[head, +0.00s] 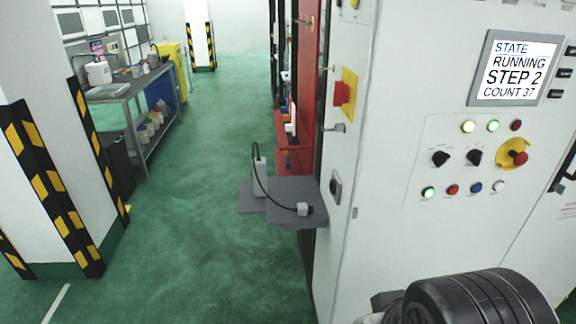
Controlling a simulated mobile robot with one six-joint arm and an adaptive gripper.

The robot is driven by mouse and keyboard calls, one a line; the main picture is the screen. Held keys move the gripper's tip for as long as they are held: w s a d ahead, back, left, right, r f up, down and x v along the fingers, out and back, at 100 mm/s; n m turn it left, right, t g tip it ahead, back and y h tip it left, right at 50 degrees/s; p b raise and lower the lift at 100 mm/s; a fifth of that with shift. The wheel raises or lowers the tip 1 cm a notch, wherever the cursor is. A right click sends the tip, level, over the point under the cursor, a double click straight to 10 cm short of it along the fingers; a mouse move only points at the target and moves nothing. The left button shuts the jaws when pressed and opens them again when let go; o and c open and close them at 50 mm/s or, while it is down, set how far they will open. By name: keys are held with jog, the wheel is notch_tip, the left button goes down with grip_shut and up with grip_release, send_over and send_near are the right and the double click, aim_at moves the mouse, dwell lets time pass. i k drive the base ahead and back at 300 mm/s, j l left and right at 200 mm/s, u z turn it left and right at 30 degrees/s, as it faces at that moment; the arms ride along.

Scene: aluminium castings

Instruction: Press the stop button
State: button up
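The control panel (465,160) is on the white cabinet at the right. Its lower row has a lit green button (428,192), a red button (453,189), a blue button (476,187) and a white button (498,186). A red mushroom button on a yellow surround (514,154) sits higher at the right. No label reading stop is legible. The screen (515,68) reads STATE RUNNING, STEP 2, COUNT 37. A black rounded part of my arm shows at the bottom right, below the panel. My gripper is not in view.
Two black knobs (440,158) and several lamps are above the button row. A red switch on a yellow plate (343,93) is on the cabinet's left face. A grey shelf (285,190) juts out there. Green floor (190,220) is open to the left.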

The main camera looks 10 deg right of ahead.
aim_at(452, 190)
jog(key=i+j+z, duration=0.15)
jog(key=i+j, duration=0.35)
jog(key=i+j+z, duration=0.2)
jog(key=i+j, duration=0.3)
jog(key=i+j+z, duration=0.15)
jog(key=i+j, duration=0.3)
jog(key=j, duration=0.2)
jog(key=k+l+z, duration=0.15)
jog(key=l+z, duration=0.2)
jog(key=z, duration=0.15)
jog(key=k+l+z, duration=0.1)
jog(key=l+z, duration=0.7)
jog(key=z, duration=0.2)
